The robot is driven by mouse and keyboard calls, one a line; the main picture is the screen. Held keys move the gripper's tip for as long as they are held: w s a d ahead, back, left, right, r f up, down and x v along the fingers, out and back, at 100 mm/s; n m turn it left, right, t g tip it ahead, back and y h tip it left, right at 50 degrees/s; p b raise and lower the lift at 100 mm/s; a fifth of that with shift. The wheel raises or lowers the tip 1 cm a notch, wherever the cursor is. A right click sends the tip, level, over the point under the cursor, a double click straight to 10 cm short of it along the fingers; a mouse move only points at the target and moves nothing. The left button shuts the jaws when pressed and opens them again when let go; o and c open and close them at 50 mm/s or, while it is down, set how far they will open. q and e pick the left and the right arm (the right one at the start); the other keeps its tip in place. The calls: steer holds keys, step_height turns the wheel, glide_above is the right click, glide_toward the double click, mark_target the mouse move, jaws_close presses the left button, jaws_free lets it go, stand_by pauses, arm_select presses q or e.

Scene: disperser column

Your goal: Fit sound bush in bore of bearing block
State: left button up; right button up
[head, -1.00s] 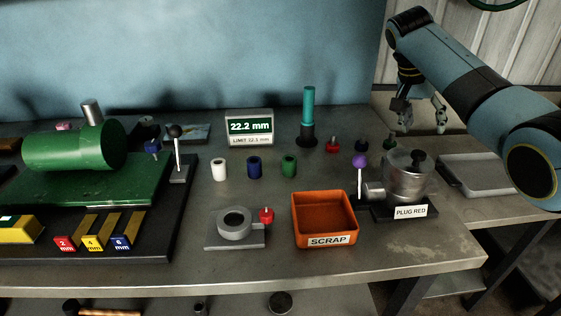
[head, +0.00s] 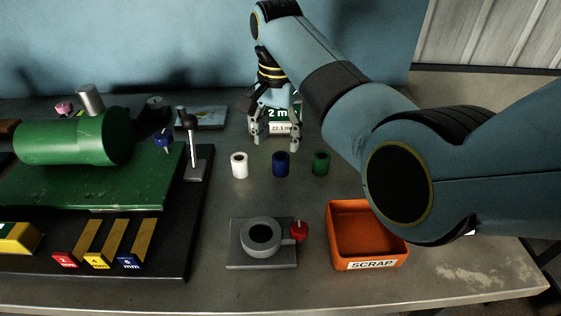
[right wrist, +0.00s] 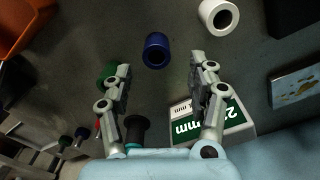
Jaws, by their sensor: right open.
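Three upright hollow bushes stand in a row: a white bush (head: 239,165), a blue bush (head: 281,163) and a green bush (head: 321,163). The bearing block (head: 233,257) is grey, with a dark round bore and a red knob (head: 299,230) at its right. My right gripper (head: 276,144) is open and empty, behind and above the row. In the right wrist view the blue bush (right wrist: 157,50) lies just beyond the gap between the fingertips (right wrist: 160,66). The white bush (right wrist: 219,16) is right of it; the green bush (right wrist: 106,74) is partly behind the left finger. My left gripper is out of view.
The orange scrap bin (head: 369,263) is right of the block, partly covered by my right arm. A measuring display (head: 284,115) stands behind the gripper, partly hidden. A green machine with a lever (head: 189,124) fills the left. The bench between bushes and block is clear.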

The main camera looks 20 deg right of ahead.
mark_target(281, 154)
steer(key=shift+f, duration=0.45)
steer(key=f, duration=0.3)
steer(key=shift+s+d+f, duration=0.1)
steer(key=shift+d+f, duration=0.25)
steer(key=shift+f, duration=0.5)
steer(key=c, duration=1.1)
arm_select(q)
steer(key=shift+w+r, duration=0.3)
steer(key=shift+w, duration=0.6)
arm_select(e)
jaws_close()
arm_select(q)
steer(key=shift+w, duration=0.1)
arm_select(e)
steer(key=shift+r, duration=0.15)
